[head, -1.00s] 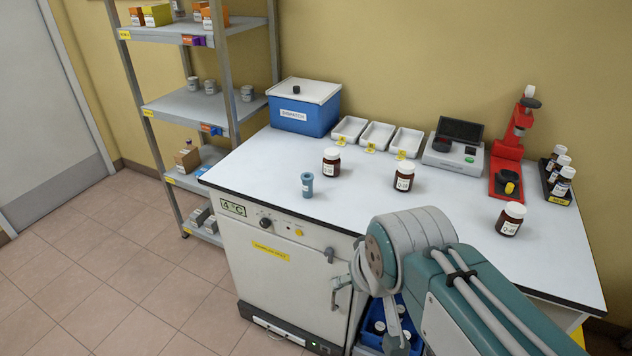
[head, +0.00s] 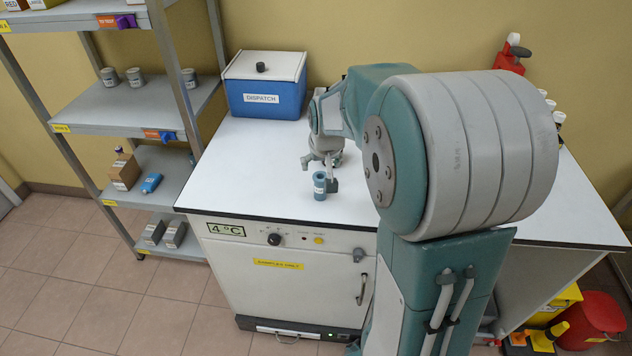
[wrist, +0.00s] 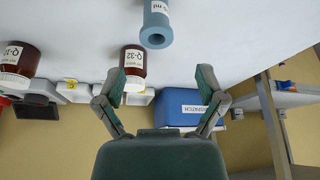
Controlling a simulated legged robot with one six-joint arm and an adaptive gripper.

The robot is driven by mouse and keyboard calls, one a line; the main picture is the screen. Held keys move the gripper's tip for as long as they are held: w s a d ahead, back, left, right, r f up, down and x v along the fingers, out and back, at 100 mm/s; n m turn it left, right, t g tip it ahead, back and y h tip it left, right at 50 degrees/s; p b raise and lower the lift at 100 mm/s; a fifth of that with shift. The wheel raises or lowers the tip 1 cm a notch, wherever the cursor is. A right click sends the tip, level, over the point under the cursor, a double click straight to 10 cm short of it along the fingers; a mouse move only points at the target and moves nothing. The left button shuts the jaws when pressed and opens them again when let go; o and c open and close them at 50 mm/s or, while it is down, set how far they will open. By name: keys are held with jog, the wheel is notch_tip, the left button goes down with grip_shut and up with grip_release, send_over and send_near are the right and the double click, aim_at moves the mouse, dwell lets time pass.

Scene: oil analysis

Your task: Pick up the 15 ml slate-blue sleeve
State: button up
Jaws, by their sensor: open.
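The slate-blue sleeve (head: 319,187) is a small tube standing on the white worktop near its front edge.
A blue dispatch box (head: 264,88) stands at the back left of the worktop (head: 240,170). A brown bottle labelled Q-32 (wrist: 132,62) is near the left finger in the wrist view, with another bottle (wrist: 20,62) farther left. A shelf rack (head: 130,110) stands left. My arm hides much of the right side.

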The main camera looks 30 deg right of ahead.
aim_at(320, 179)
jog(key=x, duration=0.8)
jog(key=shift+d+f, duration=0.1)
jog(key=shift+f, duration=0.3)
jog(key=shift+w+d+f, duration=0.15)
jog(key=shift+d, duration=0.05)
jog(key=shift+a, duration=0.1)
jog(key=c, duration=1.2)
